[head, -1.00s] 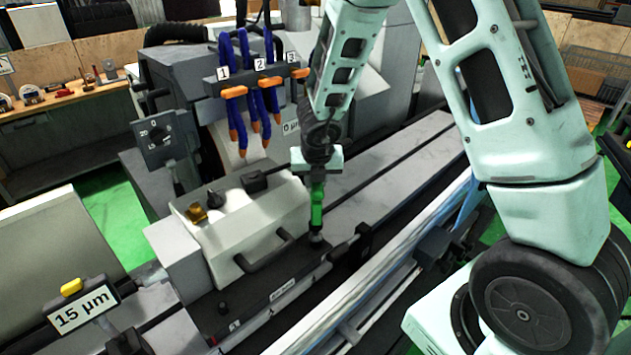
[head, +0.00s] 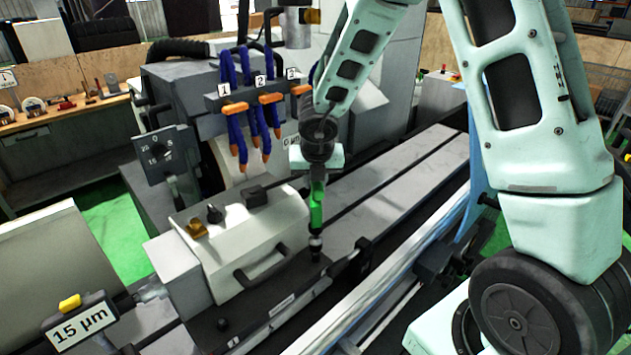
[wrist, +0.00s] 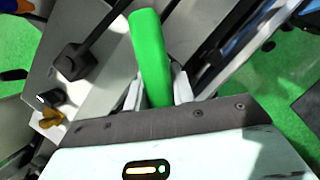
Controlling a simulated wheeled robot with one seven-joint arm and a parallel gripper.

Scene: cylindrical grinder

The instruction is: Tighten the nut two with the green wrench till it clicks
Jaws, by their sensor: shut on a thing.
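The green wrench (head: 316,200) stands roughly upright below my arm, its dark lower end on the base plate (head: 262,318) near the plate's far right corner. My gripper (head: 318,178) is shut on its green handle. In the wrist view the green wrench (wrist: 150,58) runs between the two pale fingers of my gripper (wrist: 158,88). The nut under the wrench is hidden by the tool's end, and I cannot read which number it bears.
A pale housing with a black handle (head: 262,268) stands just left of the wrench. Blue coolant hoses (head: 262,120) numbered 1 to 3 hang behind it. A 15 µm sign (head: 80,325) is at front left. A long shiny cylinder (head: 375,290) lies to the right.

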